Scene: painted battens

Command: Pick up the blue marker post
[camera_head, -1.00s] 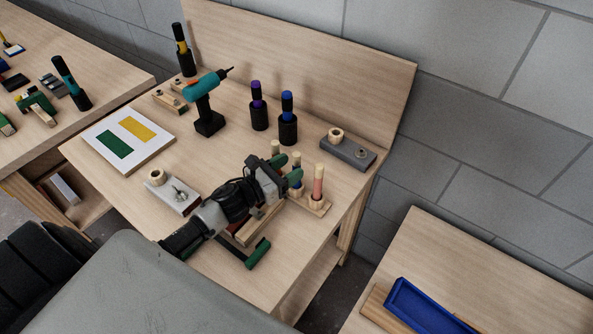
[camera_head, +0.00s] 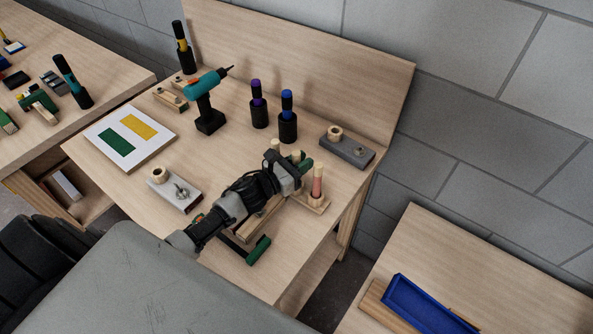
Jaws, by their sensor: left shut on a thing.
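The blue marker post (camera_head: 297,155) stands at the wooden peg base near the right edge of the middle bench. Only its pale top shows clearly; my gripper hides its blue part. My left gripper (camera_head: 301,165), with green fingers, is shut around this post. Whether the post is lifted from its base is hidden. A red post (camera_head: 317,182) stands upright in the wooden base (camera_head: 318,205), just right of the gripper. Another pale post top (camera_head: 275,144) shows behind the gripper. My right gripper is not in view.
Two black holders with a purple tool (camera_head: 258,105) and a blue tool (camera_head: 287,115) stand behind. A grey block (camera_head: 346,152) lies to the right, a teal drill (camera_head: 207,100) to the left. A green-handled clamp (camera_head: 258,250) lies below my arm. A blue tray (camera_head: 430,305) is at lower right.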

